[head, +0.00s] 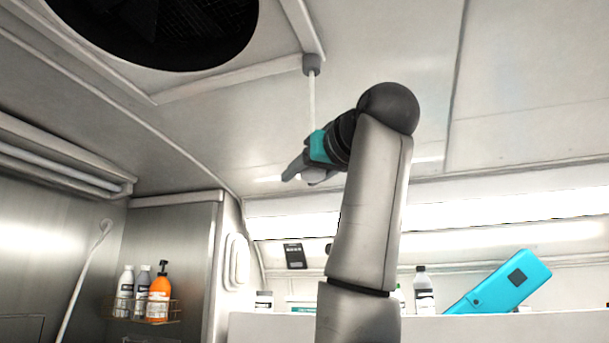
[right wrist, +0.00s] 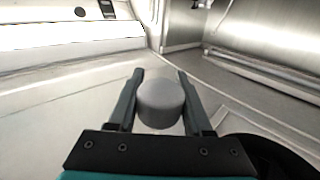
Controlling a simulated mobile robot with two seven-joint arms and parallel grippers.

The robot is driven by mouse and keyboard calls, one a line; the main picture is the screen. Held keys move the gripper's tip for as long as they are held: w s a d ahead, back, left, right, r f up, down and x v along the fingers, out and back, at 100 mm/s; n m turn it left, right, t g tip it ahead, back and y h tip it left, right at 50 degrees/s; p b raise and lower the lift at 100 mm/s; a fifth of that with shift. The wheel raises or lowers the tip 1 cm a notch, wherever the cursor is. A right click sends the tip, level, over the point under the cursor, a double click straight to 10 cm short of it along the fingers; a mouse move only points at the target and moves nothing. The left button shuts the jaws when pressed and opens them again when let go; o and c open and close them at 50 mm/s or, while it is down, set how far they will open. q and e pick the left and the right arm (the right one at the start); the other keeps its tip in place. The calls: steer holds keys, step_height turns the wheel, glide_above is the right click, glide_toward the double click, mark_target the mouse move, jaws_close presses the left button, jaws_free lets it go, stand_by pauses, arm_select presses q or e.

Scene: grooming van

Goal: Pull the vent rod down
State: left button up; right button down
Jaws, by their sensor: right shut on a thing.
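The vent rod (head: 312,97) is a thin white rod that hangs from a grey collar (head: 311,65) on the ceiling bar. Its lower end goes behind my right gripper (head: 297,175), which is raised just under the ceiling. In the right wrist view, a grey rounded knob (right wrist: 160,102) sits between the two fingers of the right gripper (right wrist: 160,88). The gripper is shut on this knob. In the head view the knob is mostly hidden by the fingers. The round black vent (head: 165,30) is in the ceiling at the upper left. My left gripper is not in view.
A wire rack (head: 146,311) with several bottles hangs at the lower left, near a leaning white stick (head: 84,277). A shelf (head: 270,325) at the back right holds a dark-capped bottle (head: 424,294) and a tilted teal object (head: 503,284). The air around the rod is clear.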

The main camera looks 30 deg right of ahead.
step_height(320, 180, down, 6)
steer(key=b, duration=0.6)
steer(key=shift+f, duration=0.15)
steer(key=shift+w, duration=0.1)
steer(key=c, duration=0.7)
jaws_free()
steer(key=o, duration=0.4)
steer(key=shift+s, duration=0.2)
